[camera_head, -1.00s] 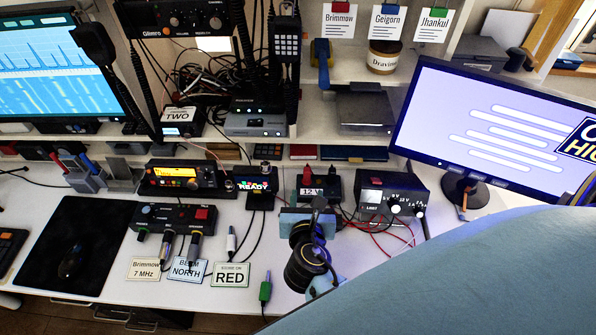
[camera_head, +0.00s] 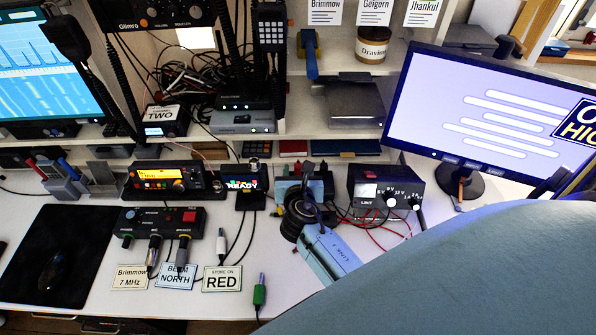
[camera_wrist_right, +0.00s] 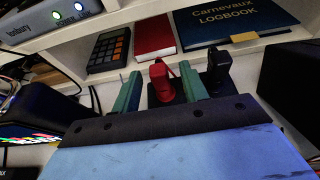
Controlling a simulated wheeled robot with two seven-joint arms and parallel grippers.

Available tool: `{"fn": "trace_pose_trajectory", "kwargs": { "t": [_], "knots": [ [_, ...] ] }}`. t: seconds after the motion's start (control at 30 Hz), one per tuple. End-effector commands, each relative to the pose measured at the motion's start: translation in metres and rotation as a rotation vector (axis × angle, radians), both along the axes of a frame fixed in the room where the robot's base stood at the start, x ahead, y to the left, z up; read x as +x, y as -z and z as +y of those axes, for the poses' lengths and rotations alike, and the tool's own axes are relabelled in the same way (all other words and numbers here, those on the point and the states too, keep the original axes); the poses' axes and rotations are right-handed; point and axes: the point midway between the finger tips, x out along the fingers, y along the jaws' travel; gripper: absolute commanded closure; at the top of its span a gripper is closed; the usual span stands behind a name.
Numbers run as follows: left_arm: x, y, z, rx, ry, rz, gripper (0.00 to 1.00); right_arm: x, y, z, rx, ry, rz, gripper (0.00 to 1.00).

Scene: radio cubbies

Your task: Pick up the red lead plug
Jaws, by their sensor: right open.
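The red lead plug (camera_wrist_right: 160,82) stands upright in the right wrist view, in a dark socket block. A black plug (camera_wrist_right: 218,70) stands just to its right. My right gripper (camera_wrist_right: 162,88) is open, with one green finger on each side of the red plug. I cannot tell whether either finger touches it. In the head view my right gripper (camera_head: 302,184) is at the small supply box below the shelf and largely hides the box and its plugs. My left gripper is not in view.
The shelf above holds a red book (camera_wrist_right: 154,38) and a logbook (camera_wrist_right: 235,24).

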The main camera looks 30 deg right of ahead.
Motion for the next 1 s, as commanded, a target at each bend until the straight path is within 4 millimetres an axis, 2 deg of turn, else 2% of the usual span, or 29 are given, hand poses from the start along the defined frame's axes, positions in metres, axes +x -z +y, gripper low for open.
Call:
{"fn": "trace_pose_trajectory", "kwargs": {
  "t": [0.1, 0.37, 0.47, 0.7, 1.0],
  "knots": [
    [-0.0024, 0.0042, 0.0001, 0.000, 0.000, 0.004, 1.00, 0.0109, 0.0045, -0.0067, -0.002, 0.001, -0.001, 0.56],
    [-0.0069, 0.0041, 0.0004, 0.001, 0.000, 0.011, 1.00, 0.0132, 0.0048, -0.0081, -0.001, 0.000, -0.001, 0.56],
    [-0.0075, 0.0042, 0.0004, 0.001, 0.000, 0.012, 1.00, 0.0131, 0.0049, -0.0079, -0.001, 0.000, -0.001, 0.67],
    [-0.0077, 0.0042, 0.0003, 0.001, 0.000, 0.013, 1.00, 0.0130, 0.0049, -0.0078, 0.000, 0.000, 0.000, 0.98],
    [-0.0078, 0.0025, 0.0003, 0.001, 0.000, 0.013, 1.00, 0.0129, 0.0020, -0.0078, -0.001, 0.000, -0.001, 1.00]
  ]
}}
